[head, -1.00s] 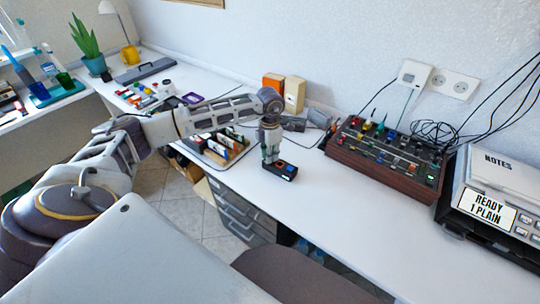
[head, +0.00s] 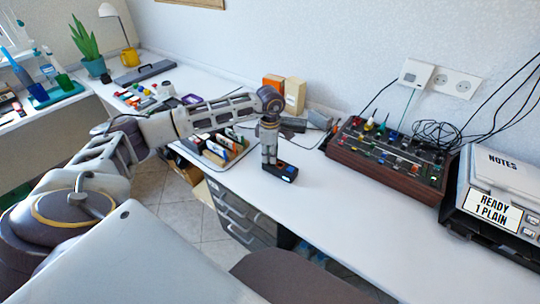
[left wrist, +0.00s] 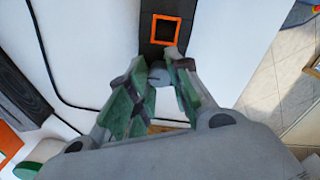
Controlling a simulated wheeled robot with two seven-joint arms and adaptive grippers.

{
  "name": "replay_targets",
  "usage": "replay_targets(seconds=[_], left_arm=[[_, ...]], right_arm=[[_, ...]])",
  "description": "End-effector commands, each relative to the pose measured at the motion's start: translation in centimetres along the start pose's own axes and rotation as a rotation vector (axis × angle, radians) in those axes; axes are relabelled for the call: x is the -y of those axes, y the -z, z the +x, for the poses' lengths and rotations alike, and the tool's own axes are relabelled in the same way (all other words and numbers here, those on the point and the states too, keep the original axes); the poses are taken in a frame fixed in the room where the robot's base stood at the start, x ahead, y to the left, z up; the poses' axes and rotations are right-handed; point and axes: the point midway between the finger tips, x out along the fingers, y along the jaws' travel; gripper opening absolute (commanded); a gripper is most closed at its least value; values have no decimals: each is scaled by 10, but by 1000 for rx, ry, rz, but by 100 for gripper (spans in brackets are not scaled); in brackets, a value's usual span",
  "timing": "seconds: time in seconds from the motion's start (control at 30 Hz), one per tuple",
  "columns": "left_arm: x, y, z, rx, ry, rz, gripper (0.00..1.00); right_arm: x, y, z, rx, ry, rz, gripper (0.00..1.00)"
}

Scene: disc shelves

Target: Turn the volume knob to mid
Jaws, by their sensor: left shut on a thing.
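A small black device (head: 286,174) lies on the white desk near its front edge. In the left wrist view the device (left wrist: 147,49) shows an orange square outline on its top face. My left gripper (head: 268,163) points down at the near-left end of the device. In the left wrist view its green-padded fingers (left wrist: 165,74) close around a small grey round knob (left wrist: 158,72). The fingers partly cover the knob, and I cannot read any marks around it. My right gripper does not show.
A holder with several upright cards (head: 220,147) stands left of the device. Behind it are an orange box and a cream box (head: 294,95). A wood-sided mixer panel (head: 385,158) and a printer-like machine (head: 495,205) stand to the right. The desk between is clear.

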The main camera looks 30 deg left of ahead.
Motion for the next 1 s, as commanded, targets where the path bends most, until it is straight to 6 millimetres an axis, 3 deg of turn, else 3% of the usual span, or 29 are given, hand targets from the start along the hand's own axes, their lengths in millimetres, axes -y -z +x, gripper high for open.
replay_targets(seconds=[0.47, 0.5, 0.67, 1.0], left_arm=[[0, 0, 0, 0, 0, 20, 0], [0, 0, 0, 0, 0, 20, 21], [0, 0, 0, 0, 0, 19, 42], [0, 0, 0, 0, 0, 19, 44]], right_arm=[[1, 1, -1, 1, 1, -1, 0], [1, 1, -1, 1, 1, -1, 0], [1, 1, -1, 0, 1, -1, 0], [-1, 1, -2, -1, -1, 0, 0]])
